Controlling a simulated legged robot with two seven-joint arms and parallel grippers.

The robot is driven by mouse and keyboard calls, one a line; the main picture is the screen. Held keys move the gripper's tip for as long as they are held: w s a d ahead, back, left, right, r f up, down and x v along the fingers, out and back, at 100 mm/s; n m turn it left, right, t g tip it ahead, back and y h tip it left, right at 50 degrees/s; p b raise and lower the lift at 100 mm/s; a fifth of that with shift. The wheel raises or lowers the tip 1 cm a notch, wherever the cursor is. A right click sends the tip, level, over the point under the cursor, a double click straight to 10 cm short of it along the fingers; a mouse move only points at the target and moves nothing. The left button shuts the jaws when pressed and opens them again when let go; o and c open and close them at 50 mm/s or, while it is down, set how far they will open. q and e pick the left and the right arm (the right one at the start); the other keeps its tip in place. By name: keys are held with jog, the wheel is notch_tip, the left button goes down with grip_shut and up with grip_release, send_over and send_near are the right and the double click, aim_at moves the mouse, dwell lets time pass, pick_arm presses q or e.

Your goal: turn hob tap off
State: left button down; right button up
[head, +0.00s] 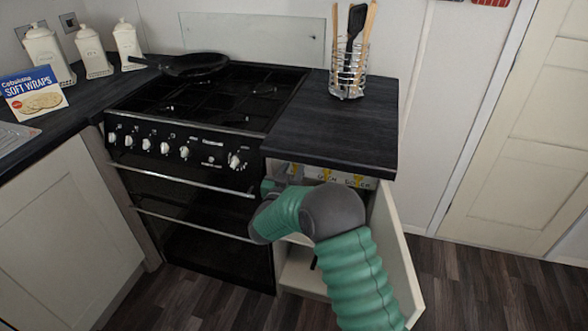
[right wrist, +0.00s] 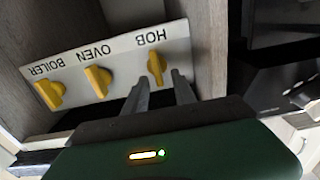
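The hob tap (right wrist: 156,67) is a yellow lever on a white panel (right wrist: 120,62), under the upside-down label HOB in the right wrist view. Its lever stands nearly upright in that picture. My right gripper (right wrist: 161,80) is open. Its two grey fingers point at the hob tap, which shows between and just beyond the fingertips; I cannot tell if they touch it. In the head view my green right arm reaches into the open cupboard, and its gripper and the hob tap are hidden there. My left gripper is not in view.
The oven tap (right wrist: 98,82) and boiler tap (right wrist: 49,95) sit beside it on the panel. The cupboard door (head: 396,262) stands open right of my arm. The black cooker (head: 195,165) is left of the cupboard, and the worktop (head: 325,135) overhangs it.

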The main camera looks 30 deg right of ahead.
jog(key=shift+w+d, duration=0.3)
jog(key=shift+d, duration=0.1)
grip_shut()
